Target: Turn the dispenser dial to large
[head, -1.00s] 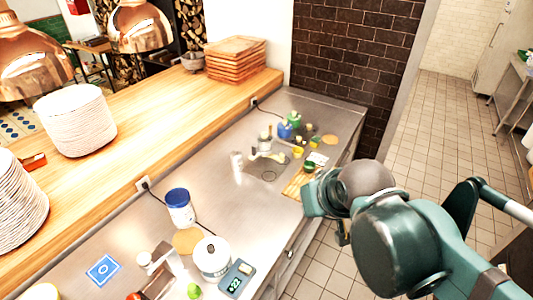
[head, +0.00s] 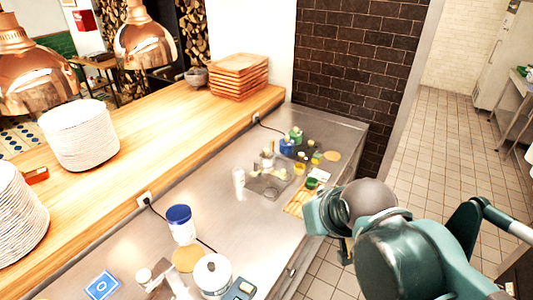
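I cannot make out for certain which thing is the dispenser, and no dial marking can be read. A round white device with a small dark knob on top (head: 212,273) stands on the steel counter at the bottom middle in the head view. My gripper (head: 345,252) hangs past the counter's right edge, apart from the things on it. My own arm hides most of it, so its fingers cannot be judged.
A white tub with a blue lid (head: 181,226) stands behind the white device. Several small items surround a sink basin (head: 268,187). A wooden board (head: 297,203) lies at the counter edge.

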